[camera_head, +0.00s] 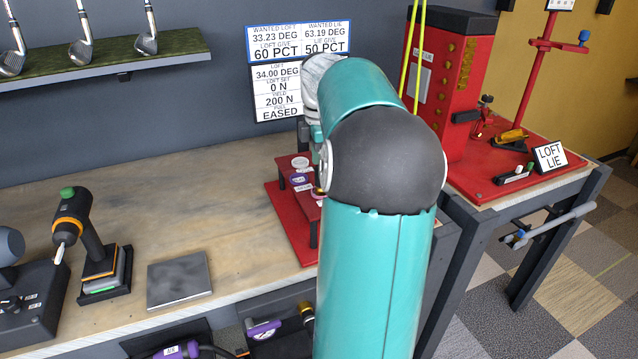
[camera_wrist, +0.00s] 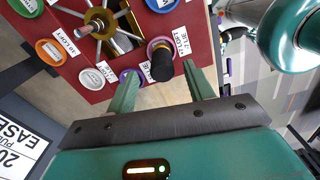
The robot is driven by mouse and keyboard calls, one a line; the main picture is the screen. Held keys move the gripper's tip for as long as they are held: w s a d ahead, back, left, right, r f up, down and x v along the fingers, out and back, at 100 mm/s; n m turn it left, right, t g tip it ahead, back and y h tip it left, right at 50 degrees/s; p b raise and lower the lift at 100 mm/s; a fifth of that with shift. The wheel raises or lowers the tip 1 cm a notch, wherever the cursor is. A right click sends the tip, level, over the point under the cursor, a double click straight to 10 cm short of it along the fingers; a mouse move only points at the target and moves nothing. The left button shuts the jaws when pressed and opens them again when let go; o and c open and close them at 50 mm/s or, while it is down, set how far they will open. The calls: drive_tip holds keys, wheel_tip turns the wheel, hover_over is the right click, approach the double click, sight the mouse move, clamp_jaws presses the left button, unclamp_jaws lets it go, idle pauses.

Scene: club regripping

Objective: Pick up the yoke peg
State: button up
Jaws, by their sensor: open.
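My gripper (camera_wrist: 160,76) is open in the wrist view, its two green fingers pointing at a red rack (camera_wrist: 205,50). A dark peg with a black knob (camera_wrist: 162,66) stands in a pink-rimmed socket (camera_wrist: 153,46) on the rack, and shows between the fingertips. Neither finger visibly grips it. I cannot read which peg is the yoke peg. A brass-hubbed spoked piece (camera_wrist: 97,26) is on the rack further left. In the head view my arm hides the gripper and most of the rack (camera_head: 283,210).
Coloured discs (camera_wrist: 49,50) with LOFT and LIE labels sit around the rack. In the head view a grey plate (camera_head: 178,279) and a drill-like tool (camera_head: 85,225) stand left on the bench. A red machine (camera_head: 450,80) stands at right. The bench middle (camera_head: 200,205) is clear.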

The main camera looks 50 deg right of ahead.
drive_tip(key=shift+s+f, duration=0.2)
drive_tip(key=shift+f, duration=0.05)
wheel_tip(320, 180, down, 4)
drive_tip(key=shift+f, duration=0.25)
drive_tip(key=shift+w+f, duration=0.1)
drive_tip(key=shift+f, duration=0.2)
drive_tip(key=shift+r, duration=0.1)
clamp_jaws()
